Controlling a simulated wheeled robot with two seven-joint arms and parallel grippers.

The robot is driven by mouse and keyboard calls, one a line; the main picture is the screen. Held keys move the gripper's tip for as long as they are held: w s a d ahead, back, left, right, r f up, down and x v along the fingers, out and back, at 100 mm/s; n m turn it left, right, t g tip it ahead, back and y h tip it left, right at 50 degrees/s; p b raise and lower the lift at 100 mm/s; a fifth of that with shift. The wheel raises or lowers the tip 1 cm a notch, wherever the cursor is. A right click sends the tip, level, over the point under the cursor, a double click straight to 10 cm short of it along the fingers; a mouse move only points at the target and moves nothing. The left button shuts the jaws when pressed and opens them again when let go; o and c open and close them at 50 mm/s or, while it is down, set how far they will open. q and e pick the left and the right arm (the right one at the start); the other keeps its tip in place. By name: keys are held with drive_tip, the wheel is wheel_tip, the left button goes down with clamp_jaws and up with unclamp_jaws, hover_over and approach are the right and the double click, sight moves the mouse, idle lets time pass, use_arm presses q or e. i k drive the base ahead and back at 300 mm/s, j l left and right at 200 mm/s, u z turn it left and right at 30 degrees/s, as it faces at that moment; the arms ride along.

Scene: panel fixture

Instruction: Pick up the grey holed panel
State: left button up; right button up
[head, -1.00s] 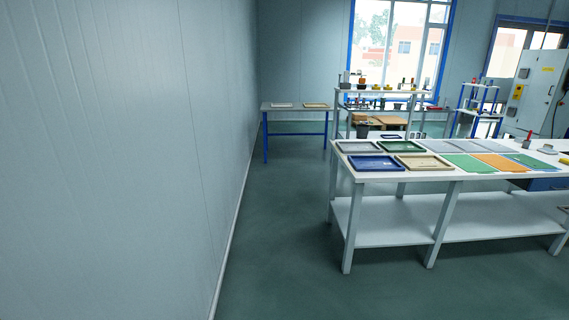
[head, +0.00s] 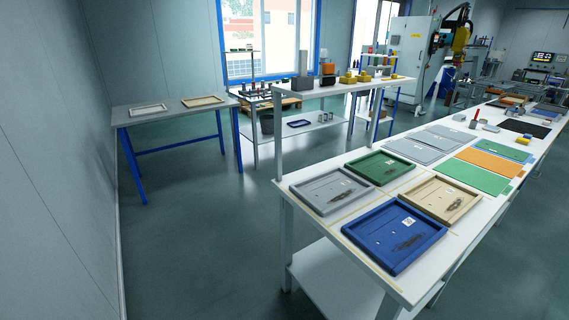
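Two flat grey panels lie on the long white table: a nearer one (head: 414,150) and a farther one (head: 437,138), behind the framed trays. Holes in them are too small to make out. A grey framed tray-like piece (head: 332,189) with a dark mark and a small white label lies at the table's near left corner. I cannot tell which grey piece is the holed panel. Neither of my grippers is in view.
Green (head: 380,167), beige (head: 440,199) and blue (head: 395,236) framed trays lie beside the grey one. Orange (head: 490,162) and green (head: 473,176) flat panels lie farther right. A blue-legged side table (head: 170,115) stands left. The floor (head: 200,240) between is clear.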

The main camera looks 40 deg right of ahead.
sight(347, 187)
drive_tip(key=i+z, duration=0.3)
drive_tip(key=z, duration=0.15)
drive_tip(key=i+j+z, duration=0.2)
drive_tip(key=z, duration=0.25)
drive_tip(key=i+j+z, duration=0.25)
drive_tip(key=z, duration=0.2)
drive_tip(key=i+j+z, duration=0.3)
drive_tip(key=z, duration=0.15)
drive_tip(key=i+j+z, duration=0.15)
drive_tip(key=j+z, duration=0.3)
